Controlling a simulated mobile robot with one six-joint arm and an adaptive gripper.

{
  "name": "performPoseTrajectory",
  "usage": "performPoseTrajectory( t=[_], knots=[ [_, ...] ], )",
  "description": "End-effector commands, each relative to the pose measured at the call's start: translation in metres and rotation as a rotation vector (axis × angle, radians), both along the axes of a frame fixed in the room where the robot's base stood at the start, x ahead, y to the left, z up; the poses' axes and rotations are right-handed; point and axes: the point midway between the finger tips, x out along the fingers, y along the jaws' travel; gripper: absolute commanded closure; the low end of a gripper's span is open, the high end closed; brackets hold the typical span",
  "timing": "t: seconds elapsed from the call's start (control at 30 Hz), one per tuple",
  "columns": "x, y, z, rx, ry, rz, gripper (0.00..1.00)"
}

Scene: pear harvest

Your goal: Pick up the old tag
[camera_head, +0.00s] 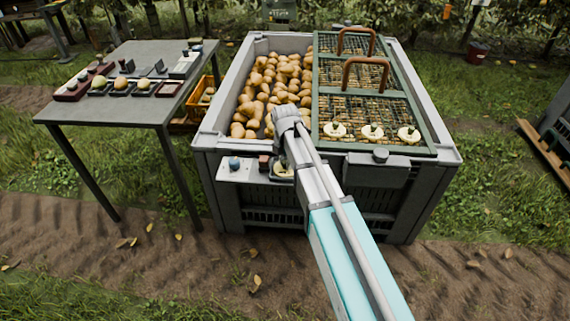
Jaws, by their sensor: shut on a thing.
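My gripper (288,119) is at the end of my arm, over the near rim of the large grey bin (205,134). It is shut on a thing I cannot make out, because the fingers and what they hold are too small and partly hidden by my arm. A small white plate with a blue knob (234,164) is at the bin's front left. Beside it are a reddish-brown block (264,162) and a pale round piece (283,170), partly behind my arm. I cannot tell which thing is the old tag.
Pears (262,85) fill the bin's left side. A green mesh lid (341,103) with brown handles covers its right side and carries three pale pear slices (372,131). A grey table (140,108) with small trays stands left, beside an orange crate (198,98). Grass and soil lie in front.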

Motion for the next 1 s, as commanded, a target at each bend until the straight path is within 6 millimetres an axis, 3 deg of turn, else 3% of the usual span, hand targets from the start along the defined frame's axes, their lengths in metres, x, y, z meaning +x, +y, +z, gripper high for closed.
performPoseTrajectory(
  t=[0.5,1.0],
  knots=[
    [0.0,0.0,0.035,0.0,0.0,0.0,1.0],
    [-0.049,-0.013,0.093,0.0,0.0,0.0,1.0]
  ],
)
